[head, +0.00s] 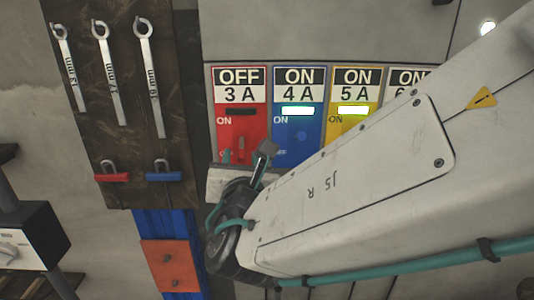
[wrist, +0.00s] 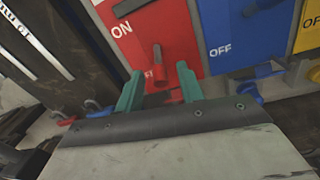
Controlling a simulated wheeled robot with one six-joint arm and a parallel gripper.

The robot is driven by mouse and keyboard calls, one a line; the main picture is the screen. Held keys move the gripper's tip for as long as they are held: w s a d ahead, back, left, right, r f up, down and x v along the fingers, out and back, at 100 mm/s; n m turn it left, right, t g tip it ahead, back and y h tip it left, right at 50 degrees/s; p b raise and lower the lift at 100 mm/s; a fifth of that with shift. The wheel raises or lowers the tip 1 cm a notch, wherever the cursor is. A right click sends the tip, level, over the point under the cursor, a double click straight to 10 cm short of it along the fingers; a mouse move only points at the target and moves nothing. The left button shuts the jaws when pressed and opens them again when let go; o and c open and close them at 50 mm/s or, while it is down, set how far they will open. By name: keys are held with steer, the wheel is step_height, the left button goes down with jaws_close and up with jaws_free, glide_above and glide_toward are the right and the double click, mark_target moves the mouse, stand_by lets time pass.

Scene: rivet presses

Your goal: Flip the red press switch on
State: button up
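The red press switch panel (head: 228,116) carries an OFF sign (head: 239,77) marked 3 A, and its indicator window is dark. Its red lever (wrist: 158,72) is at the lower part of the panel, well below the ON mark, in the wrist view. My gripper (wrist: 160,70) is open, its two teal fingers apart on the left and right of the lever. Whether a finger touches the lever I cannot tell. In the head view my gripper (head: 240,156) is at the panel's lower part, and my wrist partly hides it.
Blue (head: 298,130) and yellow (head: 365,118) switch panels to the right read ON with lit green windows. A further panel's sign (head: 408,78) reads ON, mostly behind my arm. Wrenches (head: 108,70) and red (head: 112,176) and blue (head: 164,176) padlocks hang on a dark board to the left.

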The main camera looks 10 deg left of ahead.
mark_target(240, 145)
steer(key=shift+w+a, duration=0.15)
steer(key=shift+w, duration=0.45)
jaws_close()
steer(key=shift+r, duration=0.1)
steer(key=g, duration=0.1)
steer(key=r+g+h, duration=0.1)
steer(key=g, duration=0.1)
steer(key=r+g, duration=0.1)
steer(key=shift+s+g, duration=0.25)
steer(key=shift+g, duration=0.15)
steer(key=shift+w+r+m+g+h, duration=0.15)
steer(key=shift+r+g+h, duration=0.3)
steer(key=shift+g, duration=0.7)
steer(key=shift+w+r+m+g+h, duration=0.15)
steer(key=shift+r+g+h, duration=0.3)
steer(key=shift+g, duration=0.7)
steer(key=shift+r, duration=0.2)
